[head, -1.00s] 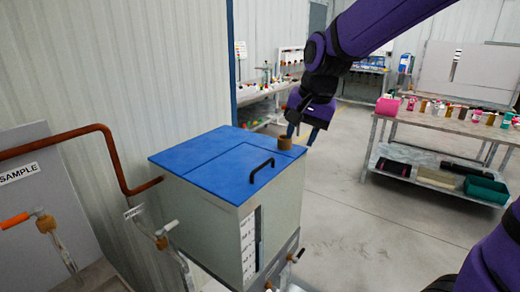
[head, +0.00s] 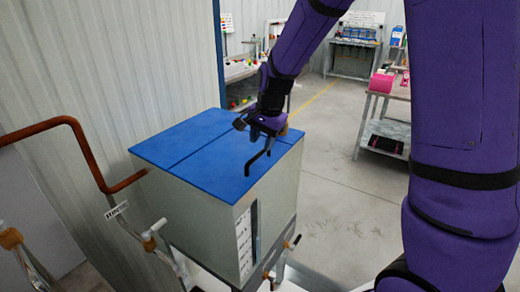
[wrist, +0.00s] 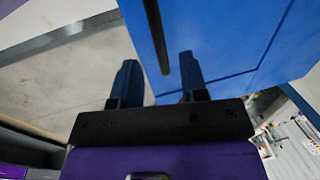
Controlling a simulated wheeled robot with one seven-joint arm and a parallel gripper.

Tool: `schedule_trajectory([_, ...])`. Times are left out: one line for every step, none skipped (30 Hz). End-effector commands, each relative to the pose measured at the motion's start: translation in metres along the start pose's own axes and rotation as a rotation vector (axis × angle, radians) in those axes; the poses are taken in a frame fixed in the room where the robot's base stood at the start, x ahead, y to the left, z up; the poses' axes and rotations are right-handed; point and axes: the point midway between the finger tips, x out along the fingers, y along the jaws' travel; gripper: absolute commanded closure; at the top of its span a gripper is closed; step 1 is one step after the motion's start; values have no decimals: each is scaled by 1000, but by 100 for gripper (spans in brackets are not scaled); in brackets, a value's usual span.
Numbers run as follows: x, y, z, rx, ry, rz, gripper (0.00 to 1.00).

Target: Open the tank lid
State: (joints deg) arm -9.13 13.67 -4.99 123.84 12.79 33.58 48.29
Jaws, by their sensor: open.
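The tank lid (head: 185,145) is a flat blue panel, lying closed on top of the pale box-shaped tank (head: 190,208). Its black bar handle (head: 258,163) stands near the front right edge. My gripper (head: 262,132) is over the right part of the lid, close to the handle and partly covering it. In the wrist view my gripper (wrist: 158,60) is open, its two fingers apart. The handle (wrist: 156,35) shows between the fingers, nearer the right one, against the blue lid (wrist: 225,40). I cannot tell whether a finger touches it.
A brown pipe (head: 75,130) runs along the wall to the tank's left. Valves (head: 155,230) stand at the tank's lower left. A bench (head: 395,95) with a pink item stands at the right. The floor (head: 335,190) right of the tank is clear.

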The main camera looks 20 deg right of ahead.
Motion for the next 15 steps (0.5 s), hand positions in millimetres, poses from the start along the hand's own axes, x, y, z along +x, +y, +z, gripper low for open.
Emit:
schedule_trajectory([9,1,0,1,-2,4,60])
schedule_trajectory([13,1,0,1,-2,3,60])
schedule_trajectory([18,0,0,1,-1,2,60])
schedule_trajectory([22,0,0,1,-2,2,60])
schedule_trajectory([25,0,0,1,-2,2,60])
schedule_trajectory([29,0,0,1,-1,1,60])
schedule_trajectory([31,0,0,0,-1,1,60])
schedule_trajectory([33,0,0,0,-1,1,60])
schedule_trajectory([35,0,0,0,-1,1,60])
schedule_trajectory([36,0,0,0,-1,0,60])
schedule_trajectory([37,0,0,0,0,0,60])
schedule_trajectory([38,0,0,0,0,0,60])
schedule_trajectory([38,0,0,0,0,0,60])
schedule_trajectory([38,0,0,-1,0,0,60])
schedule_trajectory([38,0,0,-1,0,-1,60])
